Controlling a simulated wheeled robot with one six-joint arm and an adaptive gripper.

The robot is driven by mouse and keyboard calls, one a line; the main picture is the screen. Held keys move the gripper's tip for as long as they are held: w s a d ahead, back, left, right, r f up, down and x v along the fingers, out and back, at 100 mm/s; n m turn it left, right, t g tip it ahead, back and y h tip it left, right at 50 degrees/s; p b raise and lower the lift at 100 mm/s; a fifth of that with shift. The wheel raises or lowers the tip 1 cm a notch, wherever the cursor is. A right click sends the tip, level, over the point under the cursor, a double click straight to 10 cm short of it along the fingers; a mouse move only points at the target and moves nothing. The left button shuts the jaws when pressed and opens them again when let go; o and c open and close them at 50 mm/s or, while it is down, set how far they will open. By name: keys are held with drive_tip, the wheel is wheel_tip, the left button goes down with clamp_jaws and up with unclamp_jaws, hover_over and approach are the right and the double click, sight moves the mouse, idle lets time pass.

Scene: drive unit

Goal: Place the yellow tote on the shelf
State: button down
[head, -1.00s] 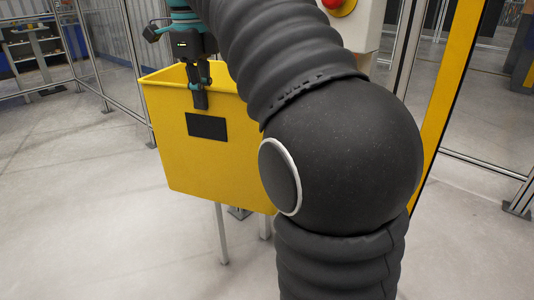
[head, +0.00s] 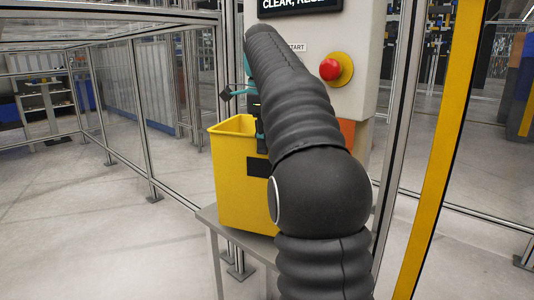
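The yellow tote (head: 237,193) is upright in the middle of the head view, with a dark label on its near wall. My gripper (head: 261,140) is at the tote's near rim, with a dark finger over the outside of the wall. It looks shut on that wall, though my arm hides much of it. The tote is over a grey shelf (head: 208,217) on thin legs. Its base is close to the shelf top; I cannot tell whether it touches. My arm hides the tote's right side and part of the shelf.
A pale control cabinet with a red emergency button (head: 330,69) on a yellow base stands behind the tote. A yellow post (head: 444,130) rises at right. Clear fence panels with metal frames (head: 145,165) stand behind and left. The floor at front left is clear.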

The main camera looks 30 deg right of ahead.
drive_tip(key=shift+w+d+f+b, duration=0.1)
drive_tip(key=shift+d+f+b, duration=0.1)
drive_tip(key=shift+f, duration=0.35)
drive_tip(key=shift+w+d+f+b, duration=0.15)
drive_tip(key=shift+f+b, duration=0.1)
drive_tip(key=shift+f, duration=0.35)
drive_tip(key=shift+s+d+f+b, duration=0.1)
drive_tip(key=shift+d+f+b, duration=0.1)
drive_tip(key=shift+f, duration=0.5)
drive_tip(key=c, duration=1.3)
unclamp_jaws()
drive_tip(key=shift+a+r+p, duration=0.1)
drive_tip(key=shift+r+p, duration=0.8)
drive_tip(key=shift+r, duration=2.95)
